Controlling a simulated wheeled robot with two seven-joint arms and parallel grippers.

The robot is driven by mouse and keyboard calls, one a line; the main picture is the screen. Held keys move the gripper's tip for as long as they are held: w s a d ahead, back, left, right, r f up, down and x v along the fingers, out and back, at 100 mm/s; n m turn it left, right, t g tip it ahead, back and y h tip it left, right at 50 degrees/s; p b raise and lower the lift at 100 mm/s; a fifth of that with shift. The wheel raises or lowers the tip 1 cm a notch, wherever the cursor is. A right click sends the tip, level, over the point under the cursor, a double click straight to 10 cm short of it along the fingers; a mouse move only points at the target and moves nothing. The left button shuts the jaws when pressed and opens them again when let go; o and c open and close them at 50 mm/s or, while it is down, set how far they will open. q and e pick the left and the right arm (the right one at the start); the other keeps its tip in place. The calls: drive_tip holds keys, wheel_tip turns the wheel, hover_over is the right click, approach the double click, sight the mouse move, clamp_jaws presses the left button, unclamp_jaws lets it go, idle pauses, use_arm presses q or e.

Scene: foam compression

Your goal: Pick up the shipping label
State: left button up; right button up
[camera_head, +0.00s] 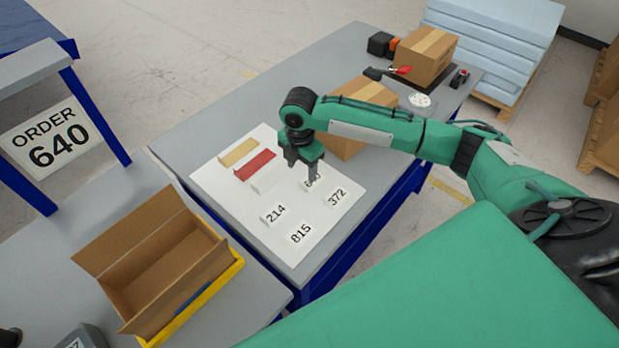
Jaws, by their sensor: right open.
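Several white labels with black numbers lie on a white sheet (240,205) on the grey table. One label (312,184) is partly hidden by my right gripper; only a first digit like 6 reads clearly. The others are 214 (274,214), 815 (300,234) and 372 (337,198). My right gripper (302,172) points down, open, over or just beside the partly hidden label. I cannot tell whether it touches the label. My left gripper is not in view.
A sign (53,143) reads ORDER 640. An open carton (150,240) stands in a yellow frame at lower left.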

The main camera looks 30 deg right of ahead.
sight(303, 190)
drive_tip(key=shift+f, duration=0.95)
wheel_tip(303, 190, down, 2)
drive_tip(key=shift+p, duration=0.95)
wheel_tip(303, 190, down, 2)
drive_tip(key=shift+d+f+p, duration=0.1)
drive_tip(key=shift+f+p, duration=0.1)
drive_tip(key=shift+p, duration=0.25)
drive_tip(key=shift+f, duration=0.55)
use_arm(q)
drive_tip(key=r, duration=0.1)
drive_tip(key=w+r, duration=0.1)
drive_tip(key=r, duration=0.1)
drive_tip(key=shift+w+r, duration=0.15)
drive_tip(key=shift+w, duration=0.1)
use_arm(e)
drive_tip(key=c, duration=1)
